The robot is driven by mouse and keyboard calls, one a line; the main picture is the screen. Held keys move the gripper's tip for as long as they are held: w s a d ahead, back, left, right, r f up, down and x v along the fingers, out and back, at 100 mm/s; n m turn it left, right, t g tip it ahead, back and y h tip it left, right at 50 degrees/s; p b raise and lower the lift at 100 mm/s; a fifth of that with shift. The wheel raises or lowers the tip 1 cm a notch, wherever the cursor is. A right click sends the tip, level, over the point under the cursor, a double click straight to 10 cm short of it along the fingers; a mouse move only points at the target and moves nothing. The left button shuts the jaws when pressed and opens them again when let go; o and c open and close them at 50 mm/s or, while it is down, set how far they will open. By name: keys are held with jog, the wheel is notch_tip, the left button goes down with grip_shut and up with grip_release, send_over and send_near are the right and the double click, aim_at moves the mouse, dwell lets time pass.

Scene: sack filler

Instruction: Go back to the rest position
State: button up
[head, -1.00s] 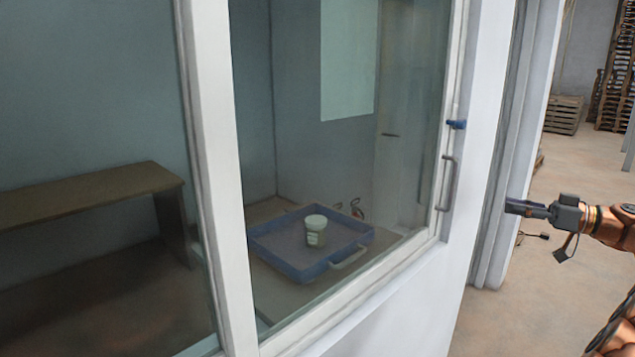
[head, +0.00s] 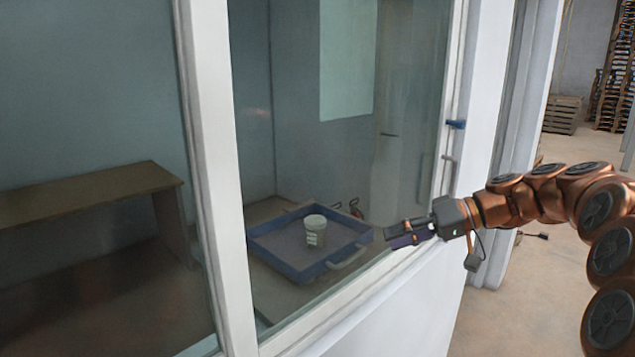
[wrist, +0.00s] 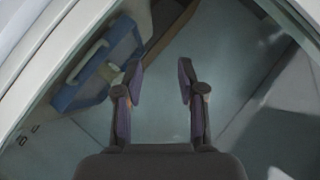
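My gripper (head: 392,235) is in front of the glass window at the right of the head view, its fingers pointing left. In the wrist view my gripper (wrist: 158,82) has its two fingers apart with nothing between them. The arm reaches in from the right edge of the head view.
Behind the glass are a blue tray (head: 300,275) holding a lidded container (head: 315,228), and a brown bench (head: 90,195). Pallets (head: 563,115) stand far right.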

jog(key=s+a+f+m+g+h, duration=0.1)
jog(key=s+a+f+g+h, duration=0.2)
jog(key=s, duration=0.6)
jog(key=s+a+f+m+h, duration=0.1)
jog(key=s+a+f+h, duration=0.25)
jog(key=s+f, duration=0.45)
jog(key=s+d+f+m+h, duration=0.1)
jog(key=s+d+f+h, duration=0.2)
jog(key=s, duration=0.7)
jog(key=s+d+f+m+g+h, duration=0.1)
jog(key=s+d+f+m+h, duration=0.1)
jog(key=s, duration=0.9)
jog(key=d+f+h, duration=0.1)
jog(key=d+f, duration=0.1)
jog(key=d, duration=0.1)
jog(key=shift+d+f, duration=0.3)
jog(key=shift+d, duration=0.05)
